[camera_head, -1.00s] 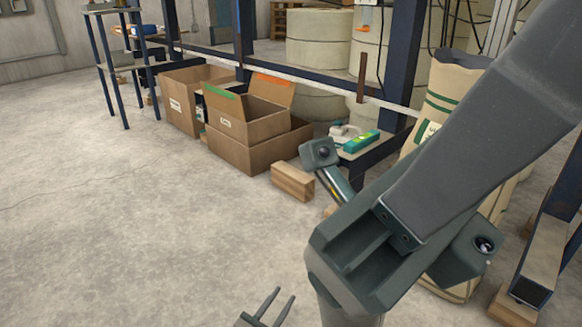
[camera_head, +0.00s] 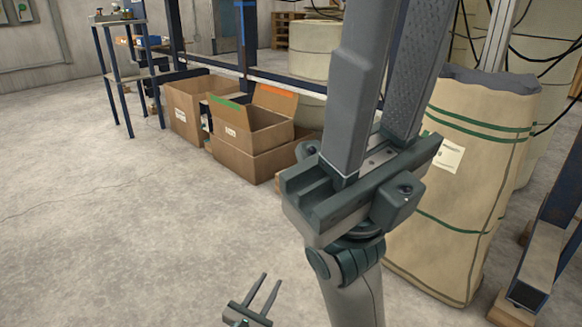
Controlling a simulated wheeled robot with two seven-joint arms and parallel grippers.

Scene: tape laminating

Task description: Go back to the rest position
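My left gripper (camera_head: 261,295) is low in the head view, left of centre. Its two thin fingers point up, stand apart over the concrete floor and hold nothing. My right gripper (camera_head: 392,65) is raised close to the camera, right of centre, with its wrist below it. Its large fingers point up, one smooth and one with a textured pad. A gap shows between them, with no object in it. Their tips run to or past the top edge. The task names no object.
Open cardboard boxes (camera_head: 245,135) stand on the floor behind. A large beige sack (camera_head: 455,200) stands behind and right of my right gripper. A blue metal frame (camera_head: 548,245) is at the right edge. The concrete floor (camera_head: 110,240) at left is clear.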

